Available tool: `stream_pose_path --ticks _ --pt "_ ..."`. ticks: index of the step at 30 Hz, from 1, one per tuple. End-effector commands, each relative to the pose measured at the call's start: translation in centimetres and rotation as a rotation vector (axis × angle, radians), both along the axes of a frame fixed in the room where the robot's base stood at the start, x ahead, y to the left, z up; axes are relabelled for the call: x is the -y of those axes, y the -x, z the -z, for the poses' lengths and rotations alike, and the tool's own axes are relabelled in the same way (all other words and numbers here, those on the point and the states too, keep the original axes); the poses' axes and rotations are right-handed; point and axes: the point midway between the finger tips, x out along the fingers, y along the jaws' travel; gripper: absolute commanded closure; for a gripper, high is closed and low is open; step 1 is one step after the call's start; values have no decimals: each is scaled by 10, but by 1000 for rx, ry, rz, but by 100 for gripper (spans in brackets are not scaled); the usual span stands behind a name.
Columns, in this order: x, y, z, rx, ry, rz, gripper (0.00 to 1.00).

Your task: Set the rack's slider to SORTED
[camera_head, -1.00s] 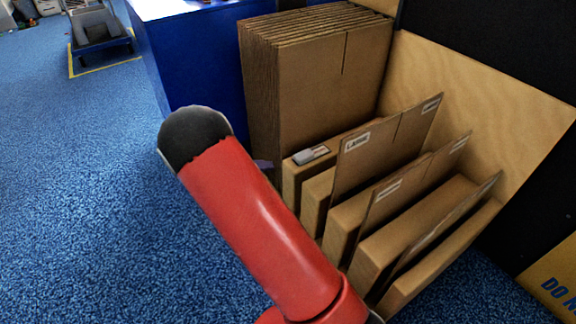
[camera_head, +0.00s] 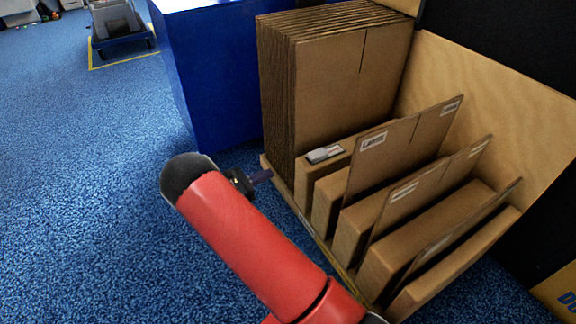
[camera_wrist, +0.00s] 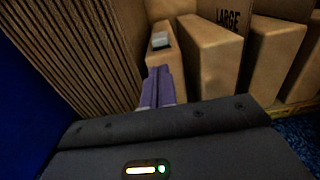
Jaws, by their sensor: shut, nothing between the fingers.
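The rack (camera_head: 300,215) stands on the floor with folded cartons in its slots. My gripper (camera_head: 266,175) is shut and empty, left of the rack's front end and apart from the slider. In the wrist view its purple fingers (camera_wrist: 161,82) lie together, pointing toward the block below the slider. Whether the fingertips touch the block cannot be told.
A tall stack of flat cartons (camera_head: 335,85) stands behind the slider. Dividers with labels, one reading LARGE (camera_wrist: 229,20), rise to its right. A blue cabinet (camera_head: 205,75) stands behind left. Blue carpet (camera_head: 80,180) is free at left.

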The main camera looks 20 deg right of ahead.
Motion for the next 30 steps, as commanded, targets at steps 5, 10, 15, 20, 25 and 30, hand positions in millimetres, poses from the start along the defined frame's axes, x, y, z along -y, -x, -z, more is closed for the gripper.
stream_pose_path --ticks 5,10,15,20,25,30 --pt "28 -5 0 -1 0 5 100" --pt "65 -11 1 -1 1 5 100" --pt "98 -18 0 0 1 5 100" --pt "121 -23 0 1 0 3 100" --pt "131 -25 0 1 0 2 100" --pt "133 -26 0 1 0 0 100"
